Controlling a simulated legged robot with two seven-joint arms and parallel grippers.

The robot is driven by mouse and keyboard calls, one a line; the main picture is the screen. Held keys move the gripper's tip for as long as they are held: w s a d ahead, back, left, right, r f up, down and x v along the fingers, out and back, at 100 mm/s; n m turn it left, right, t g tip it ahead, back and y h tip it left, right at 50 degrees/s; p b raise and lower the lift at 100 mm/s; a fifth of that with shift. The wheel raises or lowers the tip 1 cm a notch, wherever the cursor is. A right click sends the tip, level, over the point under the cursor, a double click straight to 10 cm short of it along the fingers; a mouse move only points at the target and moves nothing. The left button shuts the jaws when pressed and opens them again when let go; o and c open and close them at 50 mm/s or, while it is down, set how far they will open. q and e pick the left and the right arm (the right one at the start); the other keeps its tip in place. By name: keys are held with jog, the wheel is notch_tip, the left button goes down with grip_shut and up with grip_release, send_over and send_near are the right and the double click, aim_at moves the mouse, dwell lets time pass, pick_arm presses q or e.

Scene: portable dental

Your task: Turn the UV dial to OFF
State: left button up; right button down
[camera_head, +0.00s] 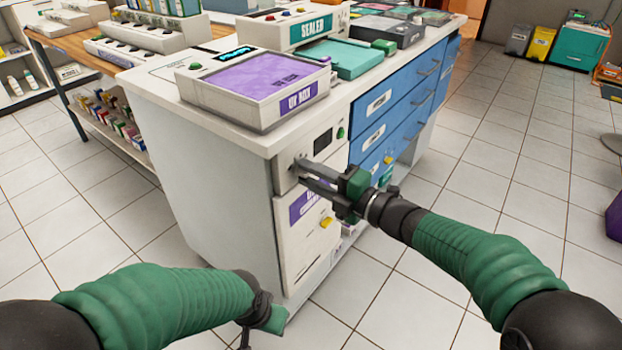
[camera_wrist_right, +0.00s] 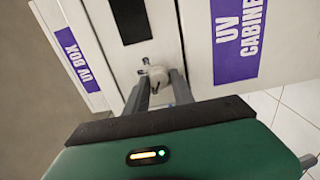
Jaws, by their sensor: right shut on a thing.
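The UV dial (camera_wrist_right: 156,80) is a small pale knob on the white front panel, seen in the right wrist view below a dark display. My right gripper (camera_head: 300,172) reaches in from the right to the front of the cabinet; in the right wrist view its two fingers (camera_wrist_right: 158,88) lie on either side of the dial and are shut on it. In the head view the fingers mostly cover the dial. A purple "UV CABINET" label (camera_wrist_right: 239,38) is on the door below the panel. My left gripper (camera_head: 262,318) is low at the bottom, and its fingers cannot be made out.
The UV box (camera_head: 258,85) with its purple lid sits on the white counter above the panel. A green button (camera_head: 340,133) and a dark display (camera_head: 323,141) are on the panel. Blue drawers (camera_head: 395,105) stand to the right. The tiled floor in front is clear.

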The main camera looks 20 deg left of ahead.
jog(key=shift+f, duration=0.2)
jog(key=c, duration=1.1)
grip_release()
jog(key=p+v, duration=0.5)
jog(key=v, duration=1.1)
jog(key=shift+d, duration=0.4)
jog(key=shift+s, duration=0.1)
